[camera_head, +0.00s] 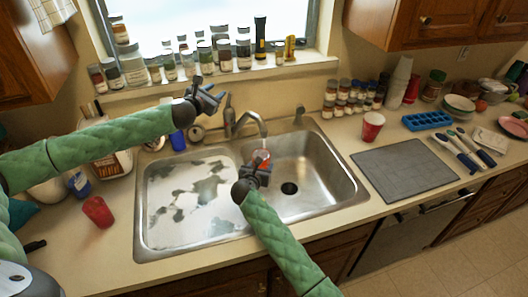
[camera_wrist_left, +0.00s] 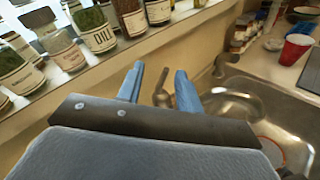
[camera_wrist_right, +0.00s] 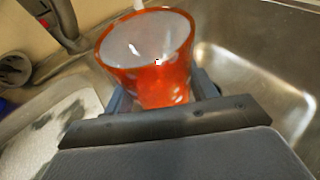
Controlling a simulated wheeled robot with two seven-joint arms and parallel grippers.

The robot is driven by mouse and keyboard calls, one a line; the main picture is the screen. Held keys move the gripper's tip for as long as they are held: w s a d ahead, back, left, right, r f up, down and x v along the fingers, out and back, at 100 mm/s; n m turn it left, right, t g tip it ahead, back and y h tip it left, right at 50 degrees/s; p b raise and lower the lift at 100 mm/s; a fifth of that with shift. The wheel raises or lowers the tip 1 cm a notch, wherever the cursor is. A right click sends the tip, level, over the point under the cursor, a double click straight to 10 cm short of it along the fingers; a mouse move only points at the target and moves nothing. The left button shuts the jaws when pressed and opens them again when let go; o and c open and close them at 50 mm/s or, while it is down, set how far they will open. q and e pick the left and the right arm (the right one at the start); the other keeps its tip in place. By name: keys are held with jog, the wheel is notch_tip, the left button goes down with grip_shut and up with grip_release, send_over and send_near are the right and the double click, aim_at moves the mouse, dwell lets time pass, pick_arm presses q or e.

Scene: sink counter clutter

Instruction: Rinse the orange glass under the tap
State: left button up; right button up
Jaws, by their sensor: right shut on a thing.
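The orange glass (camera_head: 262,155) is under the spout of the tap (camera_head: 252,118), above the divider side of the right basin. My right gripper (camera_head: 257,170) is shut around it. In the right wrist view the orange glass (camera_wrist_right: 150,60) is tilted, its mouth toward the camera, with pale specks on it. A pale streak that looks like water (camera_wrist_right: 138,5) meets its far rim. My left gripper (camera_head: 208,97) is open and empty, up and left of the tap handle (camera_head: 229,112). In the left wrist view the handle (camera_wrist_left: 161,97) appears beyond and between the open fingers.
The left basin (camera_head: 165,222) has a white and grey patchy surface. Jars crowd the windowsill (camera_head: 290,66) close to my left gripper. A red cup (camera_head: 98,211) lies at left; another red cup (camera_head: 372,127) and a grey mat (camera_head: 405,171) are at right.

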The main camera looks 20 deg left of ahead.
pick_arm(q)
jog(key=shift+f, duration=0.3)
jog(key=c, duration=0.6)
jog(key=shift+g, duration=0.5)
jog(key=f, duration=0.2)
jog(key=s+f, duration=0.1)
jog(key=f, duration=0.2)
jog(key=shift+s+d+f, duration=0.1)
jog(key=shift+s+f, duration=0.3)
grip_shut()
jog(key=m+t+h, duration=0.4)
jog(key=m+h, duration=0.1)
jog(key=m, duration=1.6)
send_near(229, 99)
notch_tip(229, 99, up, 2)
jog(key=s+a, duration=0.1)
jog(key=a, duration=0.1)
jog(key=x, duration=1)
jog(key=shift+r, duration=0.15)
